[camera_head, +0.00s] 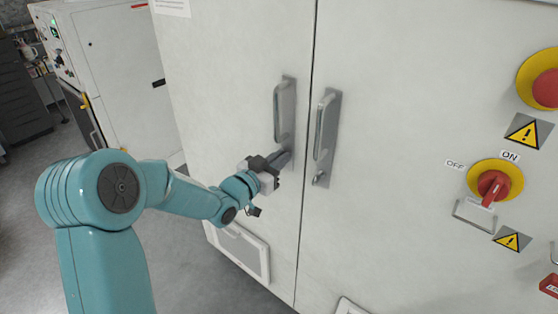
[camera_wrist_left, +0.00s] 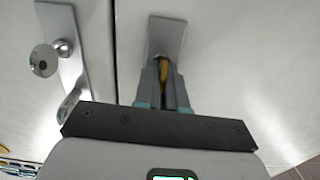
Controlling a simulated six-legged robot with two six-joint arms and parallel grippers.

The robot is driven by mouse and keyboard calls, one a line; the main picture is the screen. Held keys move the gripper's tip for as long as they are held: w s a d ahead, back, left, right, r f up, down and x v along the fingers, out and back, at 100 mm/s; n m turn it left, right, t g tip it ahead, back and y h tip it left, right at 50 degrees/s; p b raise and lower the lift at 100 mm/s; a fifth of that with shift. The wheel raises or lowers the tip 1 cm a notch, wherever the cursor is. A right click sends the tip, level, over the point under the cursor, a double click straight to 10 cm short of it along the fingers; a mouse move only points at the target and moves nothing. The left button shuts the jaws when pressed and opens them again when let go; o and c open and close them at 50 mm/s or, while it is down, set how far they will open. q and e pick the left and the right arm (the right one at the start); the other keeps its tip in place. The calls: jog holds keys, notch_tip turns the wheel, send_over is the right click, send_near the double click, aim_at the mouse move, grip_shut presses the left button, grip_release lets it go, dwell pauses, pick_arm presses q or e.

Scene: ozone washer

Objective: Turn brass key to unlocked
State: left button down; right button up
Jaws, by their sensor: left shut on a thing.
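My left gripper (camera_head: 285,160) reaches the lower end of the left door's handle plate (camera_head: 287,90) in the head view. In the left wrist view its two grey fingers (camera_wrist_left: 163,90) are closed together in front of that plate (camera_wrist_left: 166,35). A strip of brass-yellow, the brass key (camera_wrist_left: 164,74), shows between the fingers, and they are shut on it. Most of the key is hidden by the fingers, and its turn angle cannot be told. In the head view the gripper hides the key fully. My right gripper is in neither view.
The right door's handle (camera_head: 325,125) with a round lock (camera_head: 320,178) is close to the right of my gripper; that lock also shows in the wrist view (camera_wrist_left: 43,61). A red-and-yellow rotary switch (camera_head: 494,183) is farther right. The floor at left is free.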

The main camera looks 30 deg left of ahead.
pick_arm(q)
jog(key=shift+d+f+m+b, duration=0.15)
jog(key=shift+m+b, duration=2.8)
jog(key=shift+b, duration=0.8)
jog(key=shift+d+f+m+b, duration=0.1)
jog(key=shift+m+b, duration=2.8)
jog(key=shift+b, duration=0.8)
jog(key=shift+d+f+m+b, duration=0.15)
jog(key=shift+m+b, duration=2.8)
jog(key=shift+b, duration=0.8)
jog(key=c, duration=1.3)
grip_release()
